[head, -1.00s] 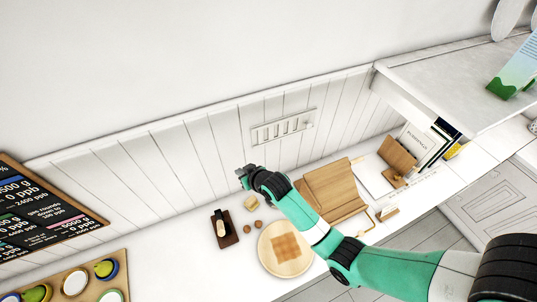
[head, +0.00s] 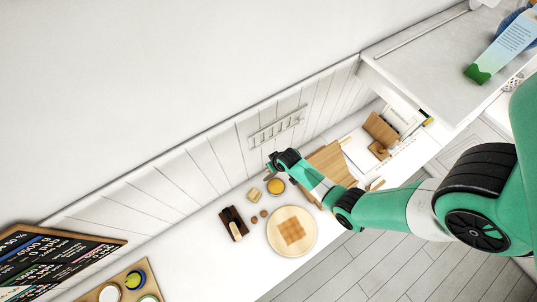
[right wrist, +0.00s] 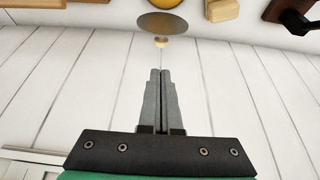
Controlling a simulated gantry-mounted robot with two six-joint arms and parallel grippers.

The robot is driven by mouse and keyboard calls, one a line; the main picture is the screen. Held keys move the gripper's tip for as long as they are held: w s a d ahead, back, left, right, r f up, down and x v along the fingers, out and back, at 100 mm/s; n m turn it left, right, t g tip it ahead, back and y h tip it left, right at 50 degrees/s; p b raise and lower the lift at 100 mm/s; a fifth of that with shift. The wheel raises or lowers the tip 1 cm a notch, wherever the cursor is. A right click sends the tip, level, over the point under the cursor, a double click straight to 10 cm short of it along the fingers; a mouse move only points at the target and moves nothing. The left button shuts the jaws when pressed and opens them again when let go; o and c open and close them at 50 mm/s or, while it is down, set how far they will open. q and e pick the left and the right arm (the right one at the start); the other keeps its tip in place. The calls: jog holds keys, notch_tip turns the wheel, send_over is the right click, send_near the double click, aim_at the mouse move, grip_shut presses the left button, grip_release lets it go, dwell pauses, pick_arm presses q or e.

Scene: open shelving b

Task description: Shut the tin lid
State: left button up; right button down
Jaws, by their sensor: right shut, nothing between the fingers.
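The tin (head: 276,186) shows in the head view as a small round thing with a yellow-orange top on the white counter, just below my right gripper (head: 270,166). In the right wrist view a dark round lid (right wrist: 161,23) with a small pale wooden knob (right wrist: 161,42) shows at the top, with a bit of yellow behind it. The lid looks raised and tilted, but its hinge is hidden. My right gripper (right wrist: 161,73) is shut and empty. Its fingertips point toward the knob and look apart from it. My left gripper is not in view.
A pale block (head: 254,195), two small brown balls (head: 256,222) and a dark holder (head: 232,224) stand left of the tin. A round wooden plate (head: 306,248) lies in front. A wooden stand (head: 328,158) is to the right. The white planked wall is close behind.

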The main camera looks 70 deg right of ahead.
jog(key=b+x, duration=0.5)
jog(key=x, duration=0.2)
jog(key=shift+s+a+f+b, duration=0.1)
jog(key=shift+s+f+b, duration=0.05)
jog(key=shift+b, duration=0.25)
jog(key=shift+w+d+f, duration=0.25)
jog(key=shift+w+f, duration=0.15)
jog(key=shift+f, duration=0.15)
